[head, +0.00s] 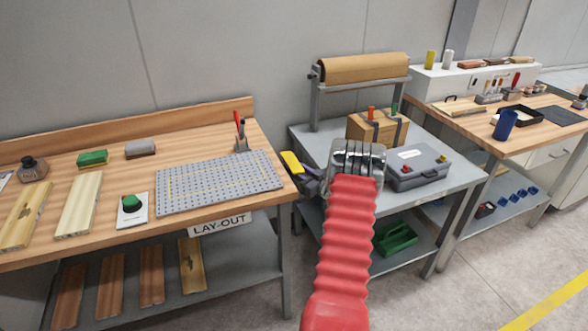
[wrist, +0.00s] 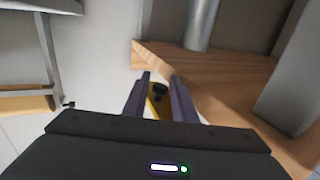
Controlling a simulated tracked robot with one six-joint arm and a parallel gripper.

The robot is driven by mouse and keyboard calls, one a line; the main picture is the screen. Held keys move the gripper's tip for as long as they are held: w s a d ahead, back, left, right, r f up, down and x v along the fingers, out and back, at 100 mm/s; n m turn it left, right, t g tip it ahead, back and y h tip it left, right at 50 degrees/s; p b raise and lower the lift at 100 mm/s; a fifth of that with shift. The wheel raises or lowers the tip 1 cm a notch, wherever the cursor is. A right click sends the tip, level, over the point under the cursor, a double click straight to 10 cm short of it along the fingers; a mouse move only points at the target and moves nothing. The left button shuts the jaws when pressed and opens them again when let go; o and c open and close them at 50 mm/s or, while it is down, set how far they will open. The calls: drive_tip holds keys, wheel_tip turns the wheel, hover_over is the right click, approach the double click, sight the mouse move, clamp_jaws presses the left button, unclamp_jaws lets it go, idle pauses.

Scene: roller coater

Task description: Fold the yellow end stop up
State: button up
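The yellow end stop (head: 291,162) shows in the head view just off the right end of the LAY-OUT bench, partly hidden by my gripper. My gripper (head: 303,181) is close beside it, partly covered by my red-sleeved arm. In the wrist view the two dark fingers of my gripper (wrist: 160,76) stand apart, with the yellow end stop (wrist: 153,112) and a dark round knob showing between them. The fingers are open. I cannot tell whether either finger touches the yellow part.
To the right, a grey table (head: 318,140) bears a paper roll (head: 365,68), a wooden block (head: 365,130) and a grey case (head: 417,170).

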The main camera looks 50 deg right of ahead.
sight(290, 158)
clamp_jaws()
drive_tip(key=shift+r+n, duration=0.15)
drive_tip(key=shift+n, duration=0.15)
drive_tip(key=n+g, duration=0.1)
drive_tip(key=r+n, duration=0.1)
drive_tip(key=n, duration=0.1)
drive_tip(key=shift+r+n+g, duration=0.3)
drive_tip(key=shift+g, duration=0.1)
drive_tip(key=r+n+g, duration=0.1)
drive_tip(key=n, duration=0.1)
drive_tip(key=r+n+g+h, duration=0.1)
drive_tip(key=n, duration=0.1)
drive_tip(key=shift+w+a, duration=0.15)
drive_tip(key=shift+a, duration=0.05)
drive_tip(key=n, duration=0.1)
drive_tip(key=n+g+h, duration=0.1)
drive_tip(key=a+r+n+h, duration=0.1)
drive_tip(key=shift+w+g, duration=0.25)
drive_tip(key=shift+g, duration=0.05)
drive_tip(key=shift+w+a+r+n+g+h, duration=0.15)
drive_tip(key=shift+a+n+g+h, duration=0.2)
drive_tip(key=shift+n, duration=0.35)
drive_tip(key=shift+w+a+r+n+g+h, duration=0.1)
drive_tip(key=shift+w+a+n+g+h, duration=0.1)
drive_tip(key=shift+n+h, duration=0.4)
drive_tip(key=shift+a+n, duration=0.1)
drive_tip(key=shift+n, duration=0.2)
drive_tip(key=shift+f, duration=0.1)
